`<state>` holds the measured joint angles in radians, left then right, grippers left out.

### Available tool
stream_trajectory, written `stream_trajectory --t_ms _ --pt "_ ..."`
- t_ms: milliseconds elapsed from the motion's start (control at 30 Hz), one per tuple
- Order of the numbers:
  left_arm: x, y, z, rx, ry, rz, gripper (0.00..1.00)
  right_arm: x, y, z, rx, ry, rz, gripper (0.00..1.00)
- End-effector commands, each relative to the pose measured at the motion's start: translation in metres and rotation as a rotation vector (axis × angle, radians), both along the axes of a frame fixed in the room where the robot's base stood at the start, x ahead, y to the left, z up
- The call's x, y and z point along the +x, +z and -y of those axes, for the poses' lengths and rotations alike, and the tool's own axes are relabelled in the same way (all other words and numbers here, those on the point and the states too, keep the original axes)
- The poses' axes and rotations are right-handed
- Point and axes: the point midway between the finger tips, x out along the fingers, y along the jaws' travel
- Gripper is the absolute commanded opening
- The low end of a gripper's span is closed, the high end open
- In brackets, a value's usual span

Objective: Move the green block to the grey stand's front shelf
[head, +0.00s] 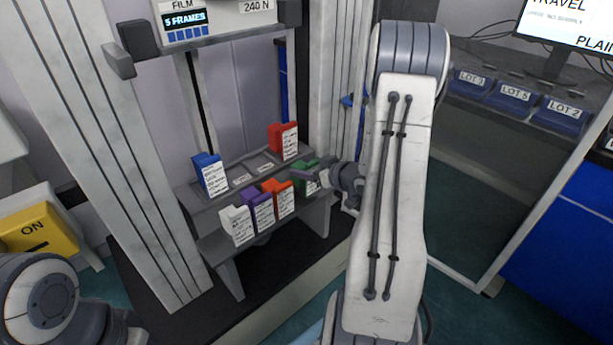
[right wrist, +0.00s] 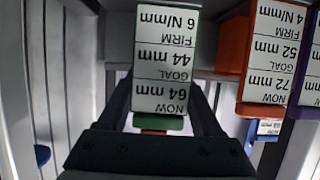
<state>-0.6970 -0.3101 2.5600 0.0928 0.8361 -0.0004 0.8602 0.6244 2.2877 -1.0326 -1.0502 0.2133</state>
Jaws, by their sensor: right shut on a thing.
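The green block (head: 311,165) is at the right end of the row along the grey stand's front shelf (head: 222,243). My right gripper (head: 308,178) is shut on it from the right side. In the right wrist view the green block (right wrist: 160,123) sits between the two dark fingers (right wrist: 163,105), and its white label reads upside down: now 64 mm, goal 44 mm, firm 6 N/mm. I cannot tell whether its base touches the shelf. My left gripper is not clearly in view; only part of my left arm shows at bottom left.
White (head: 238,225), purple (head: 259,209) and orange (head: 280,197) blocks stand on the front shelf, left of the green one. A blue block (head: 209,174) and a red block (head: 284,140) stand on the back shelf, with bare label places between them. Upright columns flank the stand.

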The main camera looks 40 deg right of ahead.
Motion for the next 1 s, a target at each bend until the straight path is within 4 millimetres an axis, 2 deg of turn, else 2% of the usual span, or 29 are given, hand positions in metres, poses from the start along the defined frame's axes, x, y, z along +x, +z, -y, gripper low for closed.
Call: stream_trajectory --t_ms 33,100,467,500,533,567,900,1000 --pt "0.0 -0.0077 0.0 0.0 0.0 0.0 0.5 -0.0001 -0.0126 0.0002 0.002 -0.001 -0.001 0.0" --pt "0.0 -0.009 -0.0001 0.0 0.0 0.0 0.5 0.0 -0.0166 0.0005 0.001 -0.001 0.0 0.0" --pt "0.0 -0.0099 0.0 0.0 0.0 0.0 0.5 -0.0001 -0.0191 0.0004 0.0 -0.001 0.001 0.0" --pt "0.0 -0.0088 -0.0001 0.0 0.0 0.0 0.5 -0.0001 -0.0179 0.0004 0.0 -0.001 0.001 0.82" --pt "0.0 -0.0087 0.0 0.0 0.0 0.0 0.5 -0.0002 -0.0178 0.0004 0.0 -0.001 0.001 0.93" --pt "0.0 -0.0087 -0.0001 0.0 0.0 0.0 0.5 -0.0002 -0.0178 0.0004 0.0 -0.001 0.001 0.97" --pt "0.0001 -0.0063 0.0 0.0 0.0 0.0 0.5 -0.0002 -0.0141 0.0004 -0.001 -0.001 0.001 0.97" --pt "0.0 -0.0035 0.0 0.0 0.0 0.0 0.5 -0.0084 -0.0097 0.0021 -0.001 -0.003 0.001 0.97"
